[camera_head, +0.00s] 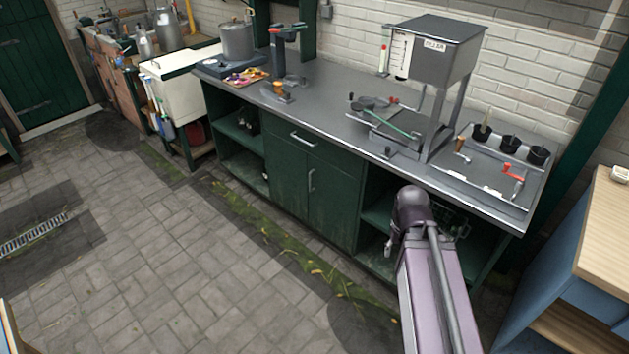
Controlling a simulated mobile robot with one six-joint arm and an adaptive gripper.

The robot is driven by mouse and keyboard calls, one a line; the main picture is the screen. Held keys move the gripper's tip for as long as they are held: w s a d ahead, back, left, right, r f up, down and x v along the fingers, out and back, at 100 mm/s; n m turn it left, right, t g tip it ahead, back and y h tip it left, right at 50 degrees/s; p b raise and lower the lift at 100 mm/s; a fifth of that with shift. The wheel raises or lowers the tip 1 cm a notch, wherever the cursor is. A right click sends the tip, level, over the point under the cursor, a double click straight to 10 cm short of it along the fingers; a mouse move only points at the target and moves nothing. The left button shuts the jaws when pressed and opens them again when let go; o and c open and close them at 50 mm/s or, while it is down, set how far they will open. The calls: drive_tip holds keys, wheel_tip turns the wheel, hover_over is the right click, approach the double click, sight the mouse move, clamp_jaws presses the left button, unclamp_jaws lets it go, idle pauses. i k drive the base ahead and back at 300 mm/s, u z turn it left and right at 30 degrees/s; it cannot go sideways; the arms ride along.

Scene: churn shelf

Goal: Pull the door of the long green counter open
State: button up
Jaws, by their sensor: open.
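The long green counter (340,226) with a dark grey worktop stands along the white brick wall. Its door (333,205) is in the middle of the front, below a drawer with a horizontal metal handle (303,139). The door looks shut. A slim upright metal handle (311,180) is on the door front. Part of my own arm rises at the lower right, in front of the counter's right open shelves. My gripper is not visible in this view, so its place relative to the handle cannot be seen.
Open shelves (240,131) flank the cupboard. A grey hopper machine (435,50), a pot (237,42) and tools stand on the worktop. A blue cabinet with a wooden top (608,225) is at the right. The paved floor (190,260) before the door is clear, with a mossy strip.

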sight(334, 195)
drive_tip(key=u, duration=0.1)
drive_tip(key=i, duration=0.95)
drive_tip(key=z, duration=0.05)
